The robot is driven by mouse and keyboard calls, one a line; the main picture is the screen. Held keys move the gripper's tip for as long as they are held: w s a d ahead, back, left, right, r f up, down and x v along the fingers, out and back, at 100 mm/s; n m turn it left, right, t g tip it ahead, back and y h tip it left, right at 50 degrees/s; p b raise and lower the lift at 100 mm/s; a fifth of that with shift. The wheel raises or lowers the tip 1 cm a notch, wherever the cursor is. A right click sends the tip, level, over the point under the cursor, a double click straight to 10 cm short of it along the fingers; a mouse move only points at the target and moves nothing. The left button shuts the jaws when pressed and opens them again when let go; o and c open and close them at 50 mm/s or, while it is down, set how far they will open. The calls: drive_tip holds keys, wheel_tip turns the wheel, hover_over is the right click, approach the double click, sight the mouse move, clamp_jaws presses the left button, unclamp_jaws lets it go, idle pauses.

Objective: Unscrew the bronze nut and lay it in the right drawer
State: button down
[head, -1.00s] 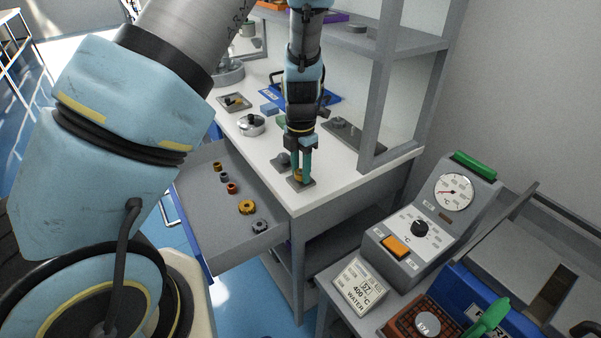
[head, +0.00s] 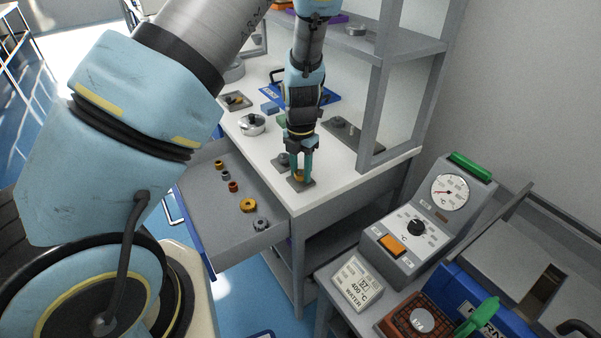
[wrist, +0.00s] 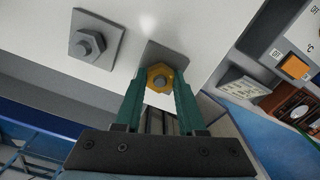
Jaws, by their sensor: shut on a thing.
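The bronze nut (wrist: 158,76) sits around a grey bolt on a small square plate (wrist: 152,50) at the table's front corner. In the head view the nut (head: 299,176) shows low between the fingers. My gripper (wrist: 158,84) points down with its green fingers shut on the nut from both sides; it also shows in the head view (head: 301,172). The right drawer (head: 214,200) is pulled out to the left of the table corner. It holds several nuts, among them a yellow one (head: 248,205) and a grey one (head: 261,224).
A second plate with a grey nut (wrist: 90,42) stands beside the bronze one. A silver pot (head: 251,124) and a blue case are farther back. A shelf post (head: 383,85) rises behind my gripper. A tester with a dial (head: 450,191) stands at the right.

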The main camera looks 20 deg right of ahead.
sight(300, 171)
drive_tip(key=shift+n+p, duration=0.85)
drive_tip(key=shift+n, duration=0.15)
drive_tip(key=shift+r, duration=0.1)
drive_tip(key=shift+r+p, duration=1.65)
drive_tip(key=shift+p, duration=0.35)
drive_tip(key=shift+w, duration=0.1)
